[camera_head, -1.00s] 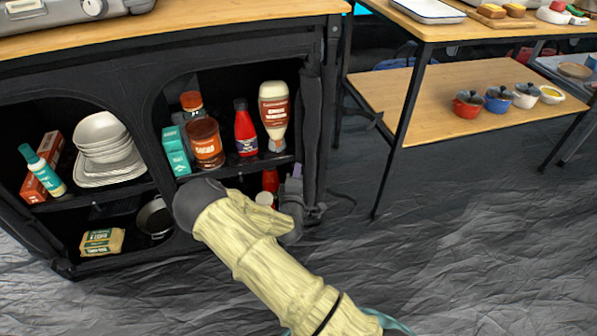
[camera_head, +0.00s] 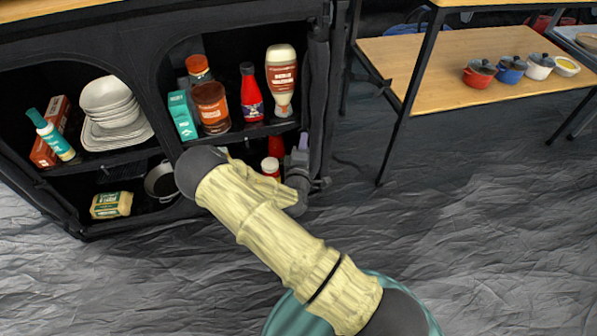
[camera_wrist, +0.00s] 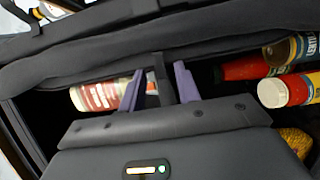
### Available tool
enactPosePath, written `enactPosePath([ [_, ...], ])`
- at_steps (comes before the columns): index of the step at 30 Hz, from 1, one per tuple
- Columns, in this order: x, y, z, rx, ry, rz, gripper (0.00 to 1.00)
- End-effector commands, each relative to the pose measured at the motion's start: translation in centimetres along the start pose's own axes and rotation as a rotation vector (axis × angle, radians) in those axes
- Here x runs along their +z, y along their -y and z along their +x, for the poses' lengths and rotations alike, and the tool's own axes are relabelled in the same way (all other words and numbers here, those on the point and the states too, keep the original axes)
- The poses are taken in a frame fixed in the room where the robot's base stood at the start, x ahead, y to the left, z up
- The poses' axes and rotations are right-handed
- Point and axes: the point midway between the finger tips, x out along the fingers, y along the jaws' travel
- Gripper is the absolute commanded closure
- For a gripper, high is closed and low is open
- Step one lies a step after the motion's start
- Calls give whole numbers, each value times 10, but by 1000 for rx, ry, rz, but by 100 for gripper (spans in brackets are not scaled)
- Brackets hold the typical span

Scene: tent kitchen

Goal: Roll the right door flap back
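The black fabric cabinet has a right-hand opening. A dark bundled flap (camera_head: 318,95) hangs along its right edge, and the opening is uncovered. In the wrist view the bundle (camera_wrist: 90,62) crosses the upper part as a thick dark roll. A dark strap (camera_wrist: 161,78) hangs down from it. My gripper (camera_wrist: 160,88) has its two purple fingers apart, one on each side of the strap, with a small gap visible. In the head view my gripper (camera_head: 303,148) is at the lower right corner of the opening, beside the bundle; its fingertips are mostly hidden.
Jars and bottles, including a sauce bottle (camera_head: 281,80) and a red bottle (camera_head: 251,92), stand on the shelf close to the flap. A wooden shelf table (camera_head: 440,80) stands to the right. The grey floor (camera_head: 470,220) in front is clear.

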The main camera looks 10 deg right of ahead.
Motion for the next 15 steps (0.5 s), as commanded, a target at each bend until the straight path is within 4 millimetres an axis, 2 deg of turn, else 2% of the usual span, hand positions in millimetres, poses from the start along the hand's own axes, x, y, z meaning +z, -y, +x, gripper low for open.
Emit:
enactPosePath([
  [15, 0, -3, -105, -3, -1, -3, 67],
])
